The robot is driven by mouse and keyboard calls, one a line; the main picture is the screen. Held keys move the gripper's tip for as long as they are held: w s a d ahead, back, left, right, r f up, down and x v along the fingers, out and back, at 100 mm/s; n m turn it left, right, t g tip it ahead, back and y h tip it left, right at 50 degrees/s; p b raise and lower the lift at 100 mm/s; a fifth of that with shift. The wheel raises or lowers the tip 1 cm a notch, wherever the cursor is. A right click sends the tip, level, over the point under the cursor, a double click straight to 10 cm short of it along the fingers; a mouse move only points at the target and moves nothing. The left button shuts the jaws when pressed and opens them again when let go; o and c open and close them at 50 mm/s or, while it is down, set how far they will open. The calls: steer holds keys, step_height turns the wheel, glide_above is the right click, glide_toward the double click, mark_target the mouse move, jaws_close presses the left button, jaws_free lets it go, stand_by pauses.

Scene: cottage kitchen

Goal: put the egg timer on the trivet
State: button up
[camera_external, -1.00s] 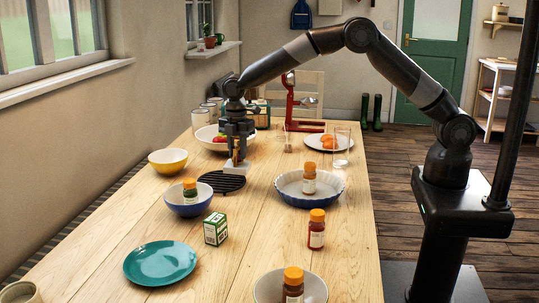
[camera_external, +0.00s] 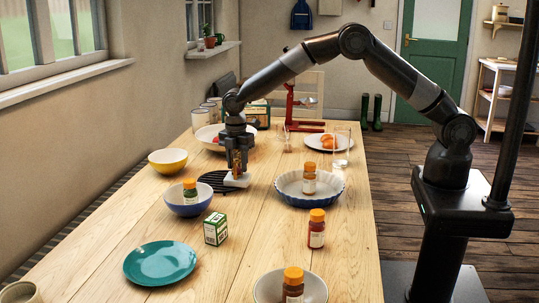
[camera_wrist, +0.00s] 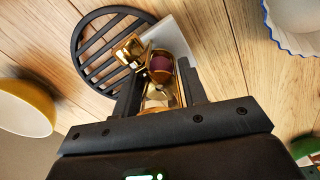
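In the wrist view the egg timer (camera_wrist: 160,68) sits between the two fingers (camera_wrist: 160,95). The trivet (camera_external: 208,178) is a round black slatted grid on the table, and it also shows in the wrist view (camera_wrist: 88,52).
A blue bowl with a jar (camera_external: 187,204) stands in front of the trivet. A yellow bowl (camera_external: 168,160) is to its left. A blue-rimmed pie dish with a jar (camera_external: 318,198) is to the right. A fruit bowl (camera_external: 206,139) stands behind.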

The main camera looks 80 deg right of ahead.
steer(key=shift+o, duration=1.1)
steer(key=shift+r, duration=0.1)
step_height(320, 180, up, 12)
steer(key=shift+f, duration=0.1)
steer(key=s+d+r+m+t, duration=0.3)
steer(key=s+r+m, duration=0.4)
steer(key=s+r, duration=1.3)
steer(key=s+d+f+m+t, duration=0.1)
steer(key=s+f+m, duration=0.1)
steer(key=s, duration=1)
steer(key=s+d+f+m+t, duration=0.1)
steer(key=s+f+m, duration=0.2)
steer(key=s, duration=1)
steer(key=shift+f+m+t, duration=0.2)
steer(key=shift+m+t, duration=0.1)
steer(key=shift+m, duration=0.9)
